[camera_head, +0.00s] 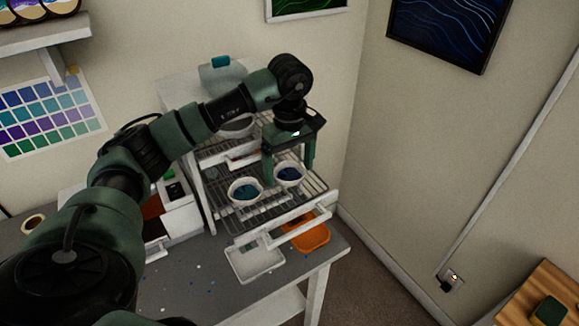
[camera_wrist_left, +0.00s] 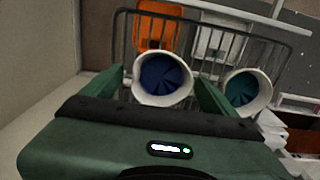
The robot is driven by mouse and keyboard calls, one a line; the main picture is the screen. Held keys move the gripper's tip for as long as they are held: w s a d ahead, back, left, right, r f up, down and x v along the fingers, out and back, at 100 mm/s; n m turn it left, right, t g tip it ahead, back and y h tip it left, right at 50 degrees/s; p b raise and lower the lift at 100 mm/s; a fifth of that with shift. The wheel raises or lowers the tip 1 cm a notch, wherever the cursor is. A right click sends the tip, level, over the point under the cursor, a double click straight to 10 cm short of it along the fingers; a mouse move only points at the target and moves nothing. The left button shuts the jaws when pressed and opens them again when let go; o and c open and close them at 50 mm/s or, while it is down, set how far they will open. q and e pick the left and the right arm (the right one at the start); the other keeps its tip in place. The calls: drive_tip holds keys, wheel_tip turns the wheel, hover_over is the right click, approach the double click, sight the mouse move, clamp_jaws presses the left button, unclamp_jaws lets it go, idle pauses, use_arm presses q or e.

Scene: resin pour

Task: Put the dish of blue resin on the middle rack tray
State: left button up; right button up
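A white dish of dark blue resin (camera_head: 289,175) is at the rack's middle level, at its right side. It also shows in the left wrist view (camera_wrist_left: 165,77). My left gripper (camera_head: 288,165) points down with one finger on each side of this dish. The fingers are very close to its rim; I cannot tell whether they press on it or whether its base touches the wires. A second white dish with teal resin (camera_head: 245,190) stands to its left on the wire tray (camera_head: 225,208); it shows at right in the left wrist view (camera_wrist_left: 242,90). My right gripper is not in view.
The white rack (camera_head: 193,180) stands against the wall on a grey table (camera_head: 185,285). A white tray (camera_head: 254,262) and an orange tray (camera_head: 308,236) lie in front. A clear container with a teal cap (camera_head: 222,76) stands on top. Bare floor lies to the right.

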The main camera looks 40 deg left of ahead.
use_arm(q)
drive_tip(key=shift+r, duration=0.45)
wheel_tip(320, 180, up, 5)
drive_tip(key=b, duration=0.2)
wheel_tip(320, 180, up, 5)
hover_over(290, 179)
drive_tip(key=shift+r+p, duration=0.5)
drive_tip(key=shift+r, duration=0.25)
